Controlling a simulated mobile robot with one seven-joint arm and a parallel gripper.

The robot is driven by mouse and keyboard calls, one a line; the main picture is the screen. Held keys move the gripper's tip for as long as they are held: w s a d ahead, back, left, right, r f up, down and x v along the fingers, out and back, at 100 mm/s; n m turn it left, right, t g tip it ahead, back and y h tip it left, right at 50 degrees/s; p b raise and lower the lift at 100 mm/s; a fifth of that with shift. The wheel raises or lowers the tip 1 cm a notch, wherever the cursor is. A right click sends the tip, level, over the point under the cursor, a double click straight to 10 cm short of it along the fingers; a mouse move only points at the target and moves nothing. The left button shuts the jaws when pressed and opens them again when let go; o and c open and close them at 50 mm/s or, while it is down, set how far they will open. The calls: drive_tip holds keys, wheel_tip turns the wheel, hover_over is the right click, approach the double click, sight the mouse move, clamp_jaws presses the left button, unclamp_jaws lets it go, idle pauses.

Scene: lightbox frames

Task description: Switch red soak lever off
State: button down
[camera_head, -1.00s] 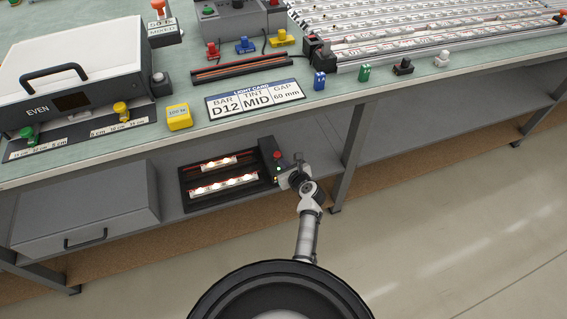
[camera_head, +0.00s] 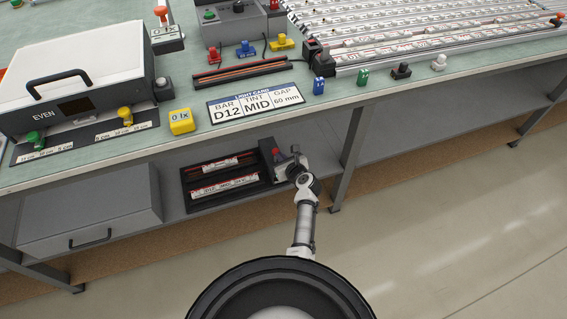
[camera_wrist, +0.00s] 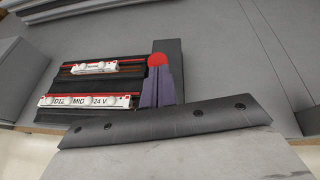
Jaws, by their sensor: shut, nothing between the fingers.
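The soak rack (camera_head: 222,163) is a black tray on the shelf under the bench, holding two white light bars (camera_head: 225,185), both dark. At its right end is a dark box with a red lever knob (camera_head: 276,153). My gripper (camera_head: 284,163) is at that box, just beside the knob. In the wrist view the red knob (camera_wrist: 158,59) shows just past the tips of my shut, empty fingers (camera_wrist: 162,80). The fingers hide the lower part of the lever, so I cannot tell whether they touch it. The nearer bar (camera_wrist: 85,101) reads D12 MID 24 V.
A yellow block (camera_head: 181,121) on the bench reads 0 lx. A grey drawer cabinet (camera_head: 90,210) stands left of the rack, and a bench leg (camera_head: 350,155) stands right of my gripper. The shelf further right is clear.

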drive_tip(key=w, duration=0.1)
drive_tip(key=w+r, duration=0.1)
drive_tip(key=shift+w+a+p, duration=0.3)
drive_tip(key=shift+a+p, duration=0.1)
drive_tip(key=shift+r, duration=0.25)
drive_tip(key=shift+r+p, duration=0.65)
drive_tip(key=shift+p, duration=0.25)
drive_tip(key=shift+s, duration=0.1)
